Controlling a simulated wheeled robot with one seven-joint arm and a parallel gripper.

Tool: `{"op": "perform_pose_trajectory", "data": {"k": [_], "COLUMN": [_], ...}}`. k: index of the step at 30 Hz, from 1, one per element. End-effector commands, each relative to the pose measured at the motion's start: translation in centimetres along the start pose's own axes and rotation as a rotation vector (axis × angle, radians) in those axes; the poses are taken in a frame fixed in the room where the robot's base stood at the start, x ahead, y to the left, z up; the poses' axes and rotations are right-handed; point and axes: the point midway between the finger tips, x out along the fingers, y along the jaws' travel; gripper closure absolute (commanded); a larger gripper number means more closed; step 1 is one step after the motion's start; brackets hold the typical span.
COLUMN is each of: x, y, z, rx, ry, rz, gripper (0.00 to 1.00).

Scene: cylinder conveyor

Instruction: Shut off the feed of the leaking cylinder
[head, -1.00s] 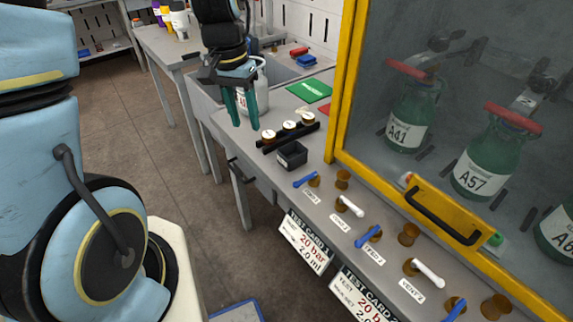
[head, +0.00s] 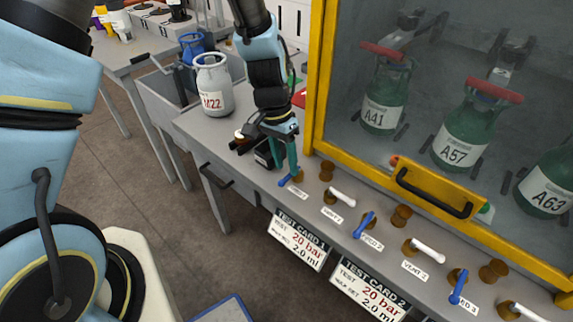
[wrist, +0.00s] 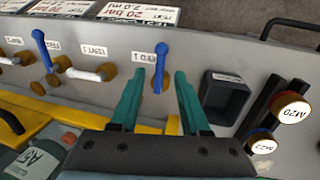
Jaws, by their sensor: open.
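My gripper (head: 290,170) is open and points down at the near-left end of the valve row. In the wrist view its green fingers (wrist: 158,85) stand either side of the blue FEED 1 lever (wrist: 161,65), with no clear contact. That lever also shows in the head view (head: 289,180). The blue FEED 2 lever (head: 363,226) and FEED 3 lever (head: 458,287) lie further right, with white vent levers (head: 342,197) between. Green cylinders A41 (head: 384,106), A57 (head: 462,140) and A63 (head: 545,190) stand behind the glass. I cannot make out a leak.
The yellow-framed cabinet door with its black handle (head: 434,193) is close behind the levers. White cylinder M22 (head: 214,86) stands on the bench to the left. A black box (wrist: 222,97) and a rack with round caps (wrist: 291,108) are beside my gripper.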

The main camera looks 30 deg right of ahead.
Motion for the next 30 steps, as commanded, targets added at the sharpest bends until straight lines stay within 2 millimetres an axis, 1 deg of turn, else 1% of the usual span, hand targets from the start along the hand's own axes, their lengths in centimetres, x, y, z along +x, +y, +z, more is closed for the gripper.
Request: {"op": "perform_pose_trajectory", "data": {"k": [3,6,16,28,30], "x": [1.2,1.8,2.1,2.1,2.1], "y": [0.1,0.0,0.0,0.0,0.0], "z": [0.0,0.0,0.0,0.0,0.0], "rx": [-0.001,-0.001,-0.001,-0.001,-0.001], "ry": [-0.002,0.000,0.001,0.001,0.001], "rz": [0.002,0.000,0.000,0.000,0.000], "gripper": [0.54,0.54,0.54,0.99,1.00]}}
